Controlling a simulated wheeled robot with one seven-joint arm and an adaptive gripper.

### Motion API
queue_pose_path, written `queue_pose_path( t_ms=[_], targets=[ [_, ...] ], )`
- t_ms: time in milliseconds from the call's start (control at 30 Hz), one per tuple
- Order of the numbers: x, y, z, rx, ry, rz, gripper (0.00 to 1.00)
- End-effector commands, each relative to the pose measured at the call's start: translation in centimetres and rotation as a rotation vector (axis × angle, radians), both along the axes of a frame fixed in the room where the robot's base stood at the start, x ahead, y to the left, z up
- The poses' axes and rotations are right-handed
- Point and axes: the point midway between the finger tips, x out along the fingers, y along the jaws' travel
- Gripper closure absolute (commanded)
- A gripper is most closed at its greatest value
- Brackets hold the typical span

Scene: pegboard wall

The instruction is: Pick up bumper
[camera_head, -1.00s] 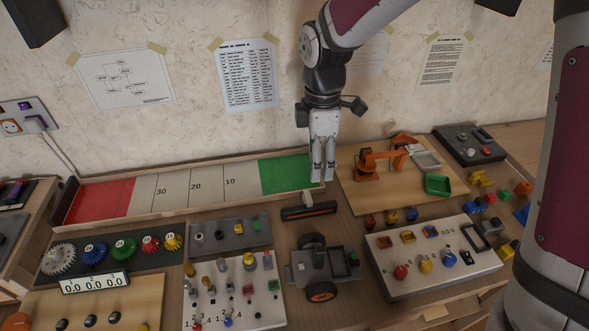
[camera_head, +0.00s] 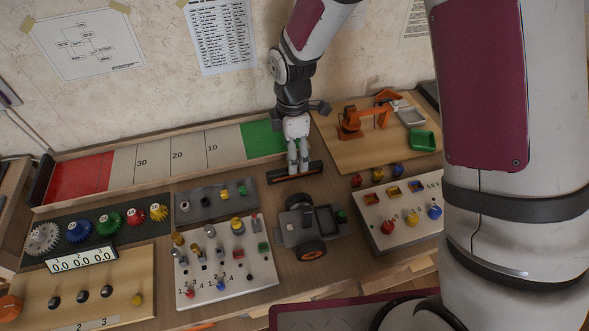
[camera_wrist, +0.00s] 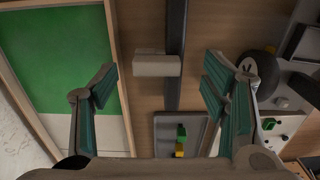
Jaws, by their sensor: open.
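The bumper (camera_head: 314,169) is a long dark bar with an orange lower edge, lying on the wooden table in front of the green end of the scale board. In the wrist view the bumper (camera_wrist: 176,30) is a dark strip with a light grey block on its side. My gripper (camera_head: 298,169) points down over the bar's middle in the head view. In the wrist view my gripper (camera_wrist: 160,90) is open, with green-padded fingers on either side of the bar and its block. I cannot tell how far the fingertips are above the table.
A small wheeled cart (camera_head: 322,222) stands just in front of the bumper. A grey tray (camera_head: 208,207) with small parts lies to its left. The scale board (camera_head: 177,160) lies behind. An orange crane model (camera_head: 366,118) stands on a wooden board to the right.

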Motion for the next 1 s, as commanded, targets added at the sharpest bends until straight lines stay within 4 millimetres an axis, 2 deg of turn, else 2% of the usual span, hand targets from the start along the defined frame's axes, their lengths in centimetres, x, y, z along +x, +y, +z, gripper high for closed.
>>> queue_pose_path(
  t_ms=[33, 200, 467, 700, 1000],
  targets=[
    [0.0, -0.1, -0.9, -0.002, 0.003, 0.001, 0.32],
    [0.0, -0.1, -2.6, 0.000, 0.001, 0.000, 0.32],
    [0.1, 0.0, -2.8, 0.001, -0.001, 0.000, 0.32],
    [0.1, 0.0, -2.7, 0.001, -0.001, -0.001, 0.81],
    [0.1, 0.0, -2.6, 0.001, -0.001, -0.001, 0.81]
  ],
)
